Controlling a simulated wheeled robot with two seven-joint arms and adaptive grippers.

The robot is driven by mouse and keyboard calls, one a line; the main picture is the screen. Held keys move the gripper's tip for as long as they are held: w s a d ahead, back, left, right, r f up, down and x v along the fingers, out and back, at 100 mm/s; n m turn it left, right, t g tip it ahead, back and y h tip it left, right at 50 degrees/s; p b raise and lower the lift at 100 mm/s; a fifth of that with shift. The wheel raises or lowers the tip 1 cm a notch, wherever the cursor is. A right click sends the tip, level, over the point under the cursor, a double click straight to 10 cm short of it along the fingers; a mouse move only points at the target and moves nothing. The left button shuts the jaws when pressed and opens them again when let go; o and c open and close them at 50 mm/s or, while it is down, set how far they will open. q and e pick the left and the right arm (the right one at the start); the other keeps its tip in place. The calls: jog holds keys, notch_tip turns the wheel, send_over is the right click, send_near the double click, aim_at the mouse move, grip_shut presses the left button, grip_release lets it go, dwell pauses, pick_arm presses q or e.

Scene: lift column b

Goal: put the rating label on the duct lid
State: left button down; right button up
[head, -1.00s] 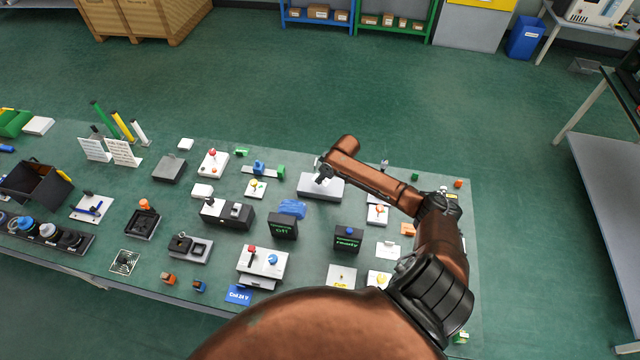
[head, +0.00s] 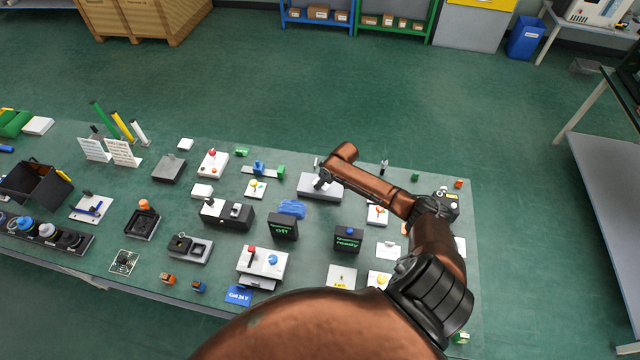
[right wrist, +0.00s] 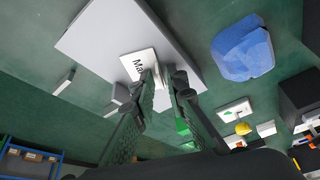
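The duct lid appears as a pale grey raised plate (head: 332,192) at the back middle of the table, and fills the upper left of the right wrist view (right wrist: 100,35). The rating label, a small white plate with dark lettering starting "Ma" (right wrist: 138,65), shows over the lid at my right fingertips. My right gripper (right wrist: 166,78) has its fingers close together, with a pale part of the label seemingly between them. Whether the label touches the lid I cannot tell. My left gripper is not in view.
A crumpled blue cloth (head: 291,209) lies just in front of the lid, near a black "Off" box (head: 283,227) and a black "ready" box (head: 348,238). A blue and green fixture (head: 262,170) stands left of the lid. Bare table lies behind the lid.

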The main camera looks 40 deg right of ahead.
jog(key=shift+o, duration=0.8)
jog(key=shift+r, duration=0.2)
jog(key=v, duration=1.2)
jog(key=shift+p, duration=0.35)
